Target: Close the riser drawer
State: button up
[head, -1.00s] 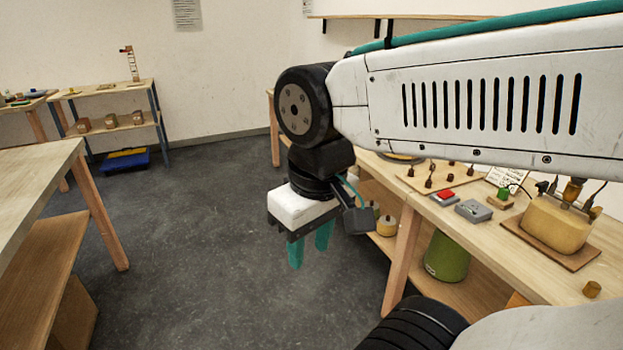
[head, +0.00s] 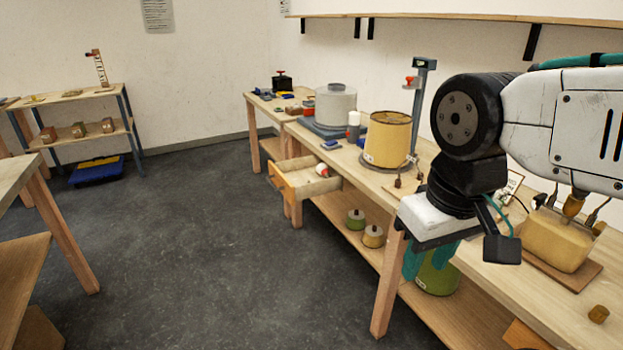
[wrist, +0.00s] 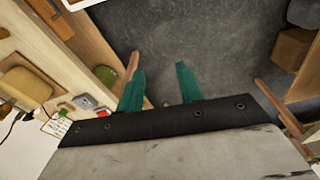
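A wooden drawer (head: 283,182) stands pulled out from under the top of the long workbench (head: 371,178), in the middle of the head view. Its open side walls and front show, and a small red and white item (head: 322,170) lies in it. My gripper (head: 428,262) hangs at the bench's front edge, to the right of the drawer and nearer to me, well apart from it. Its two teal fingers are spread with nothing between them, as the wrist view (wrist: 160,75) also shows. The drawer cannot be made out in the wrist view.
A tan lampshade (head: 387,139), a grey cylinder (head: 335,105) and a stand (head: 418,100) rise from the bench. Small pots (head: 373,237) and a green container (head: 437,278) sit on its lower shelf. The floor (head: 215,230) left of the bench is clear. Another table (head: 22,172) stands at left.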

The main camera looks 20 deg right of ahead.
aim_at(291, 177)
jog(key=z, duration=0.05)
jog(key=i, duration=0.95)
jog(key=z, duration=0.15)
jog(key=k, duration=0.35)
jog(key=u, duration=0.8)
jog(key=i, duration=1.4)
jog(key=z, duration=0.4)
